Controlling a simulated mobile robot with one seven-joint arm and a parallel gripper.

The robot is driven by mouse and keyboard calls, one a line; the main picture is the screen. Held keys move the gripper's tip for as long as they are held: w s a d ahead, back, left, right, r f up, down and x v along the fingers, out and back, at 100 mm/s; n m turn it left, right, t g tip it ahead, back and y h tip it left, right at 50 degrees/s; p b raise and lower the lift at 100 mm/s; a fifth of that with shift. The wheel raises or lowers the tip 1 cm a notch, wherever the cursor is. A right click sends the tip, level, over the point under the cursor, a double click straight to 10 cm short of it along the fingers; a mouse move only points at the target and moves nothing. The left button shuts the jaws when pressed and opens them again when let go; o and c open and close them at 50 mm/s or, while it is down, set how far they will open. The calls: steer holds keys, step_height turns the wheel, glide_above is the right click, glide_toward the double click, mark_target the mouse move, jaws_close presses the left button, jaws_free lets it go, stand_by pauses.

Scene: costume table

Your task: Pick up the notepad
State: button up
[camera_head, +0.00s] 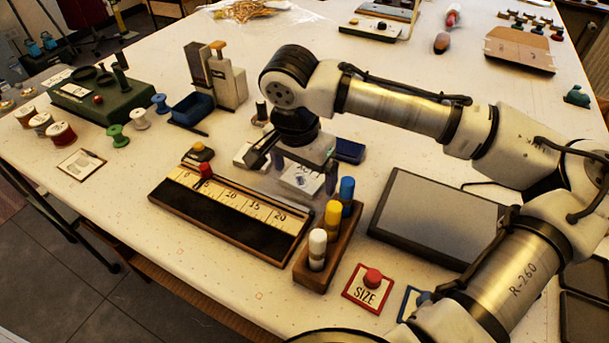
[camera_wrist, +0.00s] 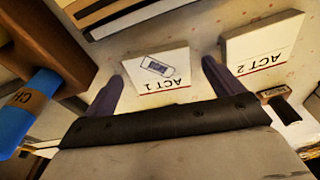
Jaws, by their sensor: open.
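A thick white pad marked ACT 1 (camera_wrist: 158,70) lies on the table between my gripper's two fingers (camera_wrist: 163,72) in the wrist view. It also shows under my gripper (camera_head: 303,173) in the head view (camera_head: 301,181). A similar pad marked ACT 2 (camera_wrist: 262,45) lies just outside the right finger in the wrist view. My gripper is open and empty, with a finger on either side of the ACT 1 pad; I cannot tell whether they touch it. A flat sheet with a pen on it (camera_head: 81,164) lies at the far left.
A wooden block with white, yellow and blue cylinders (camera_head: 328,250) stands close to my gripper. A ruler tray (camera_head: 225,218) lies in front. A dark flat panel (camera_head: 440,215) is to the right.

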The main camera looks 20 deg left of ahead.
steer(key=c, duration=1.1)
steer(key=shift+r, duration=0.1)
